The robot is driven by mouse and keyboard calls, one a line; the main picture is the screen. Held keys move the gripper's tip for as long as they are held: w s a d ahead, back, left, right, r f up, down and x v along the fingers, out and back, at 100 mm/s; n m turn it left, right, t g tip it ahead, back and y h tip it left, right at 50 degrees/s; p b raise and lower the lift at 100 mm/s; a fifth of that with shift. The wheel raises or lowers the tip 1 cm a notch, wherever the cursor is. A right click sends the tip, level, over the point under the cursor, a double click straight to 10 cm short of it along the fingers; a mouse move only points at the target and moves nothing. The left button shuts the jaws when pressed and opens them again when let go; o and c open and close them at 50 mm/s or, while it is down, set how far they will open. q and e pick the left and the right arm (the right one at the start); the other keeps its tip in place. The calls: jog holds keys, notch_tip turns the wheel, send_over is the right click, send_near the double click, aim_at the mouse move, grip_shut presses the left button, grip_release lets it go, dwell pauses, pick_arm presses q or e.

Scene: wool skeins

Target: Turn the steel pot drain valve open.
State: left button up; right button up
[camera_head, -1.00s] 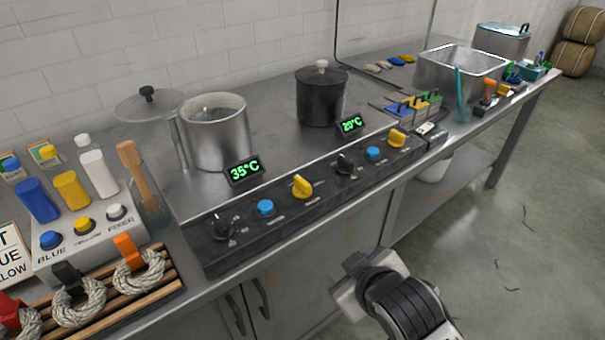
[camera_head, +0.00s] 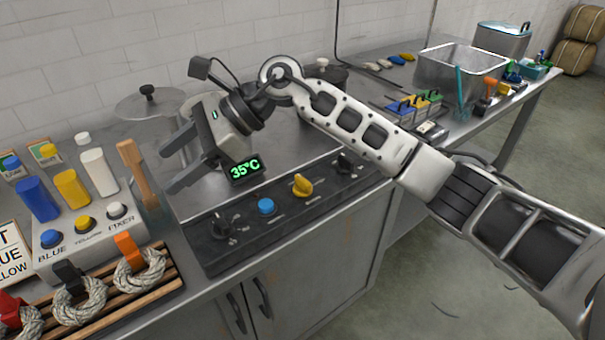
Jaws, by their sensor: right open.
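The steel pot (camera_head: 190,108) stands on the left part of the cooktop, behind the green 35°C display (camera_head: 245,170). My right gripper and wrist hide most of it. On the black control panel in front, a yellow handle (camera_head: 303,186), which looks like this pot's drain valve, sits right of a blue button (camera_head: 266,206). My right gripper (camera_head: 171,168) is open and empty. It points left in front of the pot, above and left of the yellow handle and apart from it. I cannot tell whether it touches the pot. My left gripper is out of view.
A black knob (camera_head: 220,226) is at the panel's left end, another (camera_head: 346,162) right of the yellow handle. Dye bottles (camera_head: 72,189) and a wooden rack with rope coils (camera_head: 110,297) stand left.

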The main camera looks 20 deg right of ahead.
jog(key=w+d+n+h, duration=0.2)
jog(key=w+d+h, duration=0.2)
jog(key=d+h, duration=0.5)
jog(key=h, duration=0.3)
send_near(303, 179)
notch_tip(303, 179, down, 9)
jog(key=shift+s+p, duration=0.15)
jog(key=shift+p, duration=0.45)
jog(key=shift+c, duration=0.3)
jog(key=c, duration=0.9)
